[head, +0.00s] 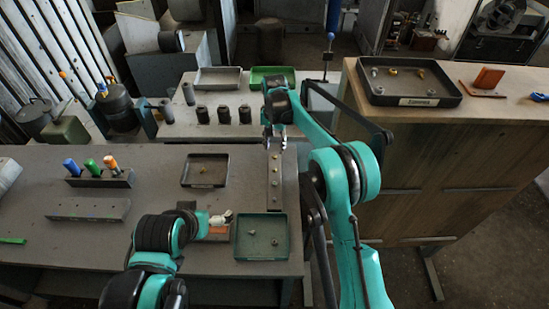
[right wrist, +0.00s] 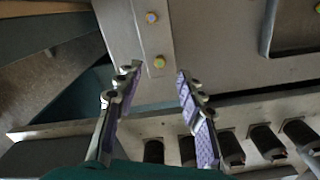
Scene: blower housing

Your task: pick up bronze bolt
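Small bolts stand along a narrow metal bar (head: 274,196). In the right wrist view, a yellow bolt (right wrist: 159,62) and an orange-rimmed bolt with a bluish centre (right wrist: 152,17) show on this bar; I cannot tell which is bronze. My right gripper (head: 275,140) is open and empty over the far end of the bar. In the right wrist view its fingertips (right wrist: 159,70) lie on either side of the yellow bolt's line, apart from it. My left gripper (head: 219,220) is low beside the green tray; its fingers are too small to read.
A dark tray (head: 186,182) with small yellowish bolts lies left of the bar. A green tray (head: 238,252) with greyish bolts is nearer. A black tray (head: 410,101) with silver and gold-coloured pieces sits on the right cabinet. Dark cylinders (head: 223,115) stand behind.

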